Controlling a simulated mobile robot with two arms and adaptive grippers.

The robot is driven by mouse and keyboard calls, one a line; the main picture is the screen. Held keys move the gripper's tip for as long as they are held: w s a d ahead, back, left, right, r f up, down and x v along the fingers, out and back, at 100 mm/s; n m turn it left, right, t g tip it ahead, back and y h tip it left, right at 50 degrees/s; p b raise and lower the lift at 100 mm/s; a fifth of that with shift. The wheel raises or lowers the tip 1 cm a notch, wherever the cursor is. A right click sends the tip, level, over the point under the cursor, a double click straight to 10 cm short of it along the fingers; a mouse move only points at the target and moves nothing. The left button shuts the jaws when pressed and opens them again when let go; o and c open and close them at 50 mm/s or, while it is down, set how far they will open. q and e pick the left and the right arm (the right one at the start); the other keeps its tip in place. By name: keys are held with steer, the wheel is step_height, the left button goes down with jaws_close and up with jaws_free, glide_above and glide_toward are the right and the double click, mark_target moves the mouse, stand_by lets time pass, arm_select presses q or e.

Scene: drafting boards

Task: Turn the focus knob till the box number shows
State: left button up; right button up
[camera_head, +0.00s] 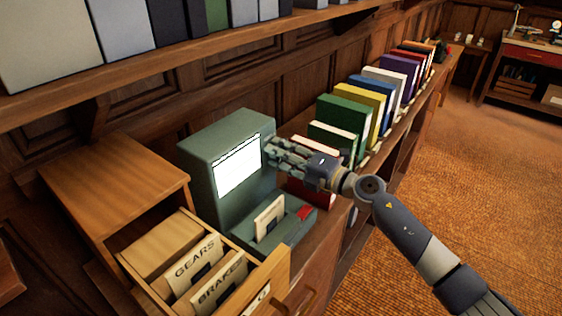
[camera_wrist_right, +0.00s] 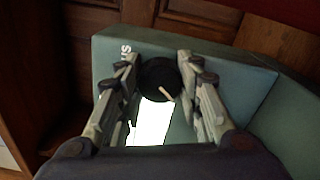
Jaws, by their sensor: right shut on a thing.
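The grey-green viewer (camera_head: 215,150) stands on the counter with a bright white screen (camera_head: 238,166). I can make out no number on the screen. In the head view the right gripper (camera_head: 272,150) reaches the viewer's right side and hides the knob. My left gripper is not in view.
An open drawer with cards marked GEARS (camera_head: 195,262) and BRAKES (camera_head: 220,287) is at the front left. A pale card (camera_head: 268,217) stands in the viewer's base, beside a red part (camera_head: 305,212). Colored binders (camera_head: 345,115) line the counter behind my right arm.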

steer(key=o, duration=1.1)
steer(key=shift+p+v, duration=0.95)
steer(key=shift+v, duration=3.6)
steer(key=shift+a, duration=0.1)
